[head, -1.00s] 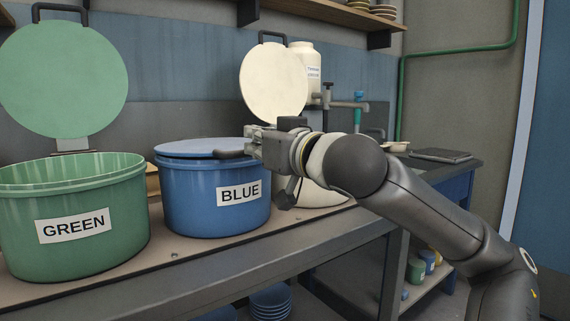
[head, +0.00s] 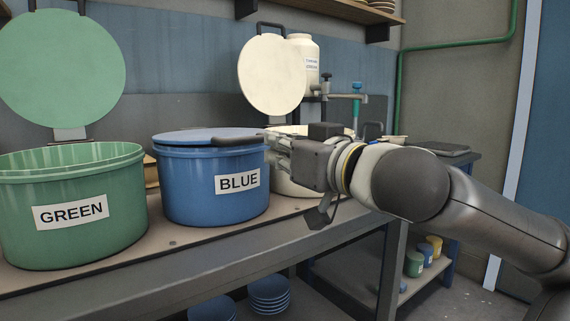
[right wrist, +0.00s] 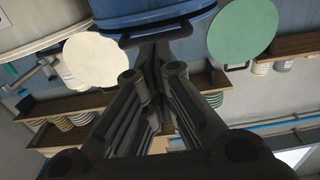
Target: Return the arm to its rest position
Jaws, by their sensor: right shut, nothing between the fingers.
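My right gripper (head: 279,150) is shut and empty. It is close to the right side of the blue bin (head: 200,190), near the dark handle (head: 240,140) of its lid. The blue lid (head: 185,136) lies over the bin's top. In the right wrist view the shut fingers (right wrist: 158,62) point at the blue bin (right wrist: 150,12) and its handle (right wrist: 155,33); whether they touch cannot be told. My right arm reaches in from the right edge of the head view. My left gripper is not in view.
The green bin (head: 70,235) stands open at left, its round lid (head: 60,70) raised. A white bin (head: 290,182) behind my gripper has its lid (head: 272,75) raised. A metal table (head: 230,248) carries them. Stacked blue plates (head: 269,293) sit below. A wall shelf (head: 345,12) is above.

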